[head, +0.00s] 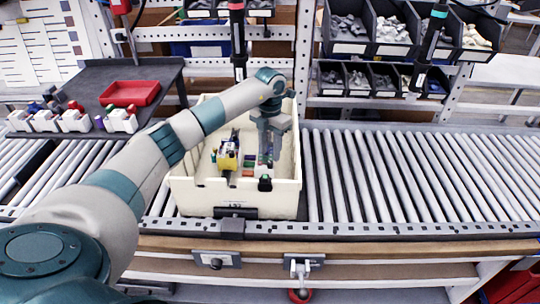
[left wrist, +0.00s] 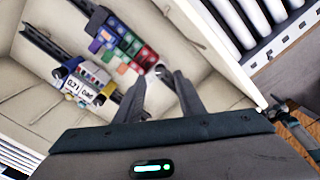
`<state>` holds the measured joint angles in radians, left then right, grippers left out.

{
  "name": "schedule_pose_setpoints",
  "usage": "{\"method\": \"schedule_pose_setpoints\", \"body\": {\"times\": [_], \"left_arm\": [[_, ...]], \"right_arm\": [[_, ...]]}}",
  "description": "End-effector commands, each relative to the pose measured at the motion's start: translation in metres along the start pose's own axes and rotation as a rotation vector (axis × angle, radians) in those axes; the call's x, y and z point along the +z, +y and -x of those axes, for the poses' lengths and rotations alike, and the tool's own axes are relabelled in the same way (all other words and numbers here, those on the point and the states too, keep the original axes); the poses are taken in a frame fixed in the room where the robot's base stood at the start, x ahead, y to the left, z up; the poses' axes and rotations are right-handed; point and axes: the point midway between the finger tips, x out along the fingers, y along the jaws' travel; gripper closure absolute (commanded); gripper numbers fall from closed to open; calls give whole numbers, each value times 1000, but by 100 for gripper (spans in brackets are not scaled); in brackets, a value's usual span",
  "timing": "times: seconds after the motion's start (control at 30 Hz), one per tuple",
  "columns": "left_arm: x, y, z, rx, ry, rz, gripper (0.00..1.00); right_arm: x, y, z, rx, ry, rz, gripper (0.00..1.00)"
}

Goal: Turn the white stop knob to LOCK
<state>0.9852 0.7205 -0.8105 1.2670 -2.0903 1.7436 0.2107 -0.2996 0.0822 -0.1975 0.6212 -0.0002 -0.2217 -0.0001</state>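A white knob or handle (head: 300,268) sits on a small metal plate on the front rail of the conveyor. No LOCK mark is readable, and I cannot tell its turn position. My left gripper (head: 266,158) is well away from it, pointing down inside the cream tote (head: 238,205) on the rollers. In the left wrist view its two fingers (left wrist: 160,82) stand apart, over the tote floor beside a strip of coloured blocks (left wrist: 125,45). A small pale spot shows between the fingertips; I cannot tell what it is. My right gripper is not in view.
A yellow and white device (head: 228,155) stands in the tote left of my gripper. A second plate with a dark knob (head: 215,263) is on the rail further left. A red round part (head: 298,295) hangs below the white knob. The rollers right of the tote are clear.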

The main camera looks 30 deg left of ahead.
Motion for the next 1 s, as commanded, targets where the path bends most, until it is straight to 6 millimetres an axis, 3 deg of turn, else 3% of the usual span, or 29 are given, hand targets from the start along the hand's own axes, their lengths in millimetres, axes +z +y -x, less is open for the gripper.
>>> {"method": "schedule_pose_setpoints", "body": {"times": [0.3,0.7,0.87,1.0], "left_arm": [[0,0,-36,1,1,0,65],[0,0,-41,1,-1,0,65],[0,0,-41,1,-1,0,100],[0,0,-40,1,-1,1,100]], "right_arm": [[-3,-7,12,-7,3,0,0],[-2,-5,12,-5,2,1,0],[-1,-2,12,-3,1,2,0],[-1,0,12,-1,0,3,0]]}}
